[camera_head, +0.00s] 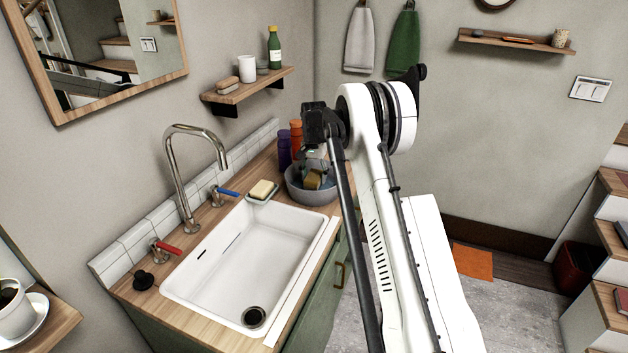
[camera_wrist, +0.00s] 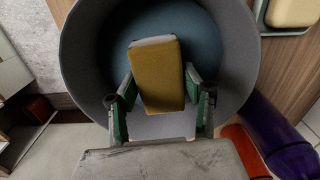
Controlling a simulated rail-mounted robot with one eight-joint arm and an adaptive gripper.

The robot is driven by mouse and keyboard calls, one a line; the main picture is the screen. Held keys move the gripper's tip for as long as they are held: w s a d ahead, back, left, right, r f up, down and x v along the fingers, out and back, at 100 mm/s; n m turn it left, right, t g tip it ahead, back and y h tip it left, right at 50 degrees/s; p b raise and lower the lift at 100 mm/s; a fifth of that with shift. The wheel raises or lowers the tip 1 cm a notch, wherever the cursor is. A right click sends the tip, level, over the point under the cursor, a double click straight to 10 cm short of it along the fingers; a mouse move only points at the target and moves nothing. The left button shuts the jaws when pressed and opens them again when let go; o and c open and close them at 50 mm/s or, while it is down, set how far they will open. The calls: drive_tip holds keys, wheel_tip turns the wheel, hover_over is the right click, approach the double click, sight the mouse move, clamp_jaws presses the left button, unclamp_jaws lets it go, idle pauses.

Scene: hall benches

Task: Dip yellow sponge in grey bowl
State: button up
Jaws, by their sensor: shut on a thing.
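The yellow sponge (camera_wrist: 158,78) is held between the two fingers of my gripper (camera_wrist: 162,100), as the wrist view shows from above. In the head view the sponge (camera_head: 314,179) shows just over the rim of the grey bowl (camera_head: 312,196). The grey bowl (camera_wrist: 77,60) surrounds the sponge in the wrist view, with a blue-grey inside below it. My gripper (camera_head: 313,165) is shut on the sponge. The sponge is tilted slightly. I cannot tell whether its lower end touches the inside of the bowl.
The bowl stands on the wooden counter beyond the white sink (camera_head: 245,262). A soap dish with pale soap (camera_head: 263,189) lies left of the bowl. A purple bottle (camera_head: 284,146) and an orange bottle (camera_head: 296,133) stand close behind. The faucet (camera_head: 190,170) rises at the left.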

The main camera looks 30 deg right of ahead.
sight(314, 175)
drive_tip(key=shift+r+p, duration=1)
drive_tip(key=shift+r, duration=2.6)
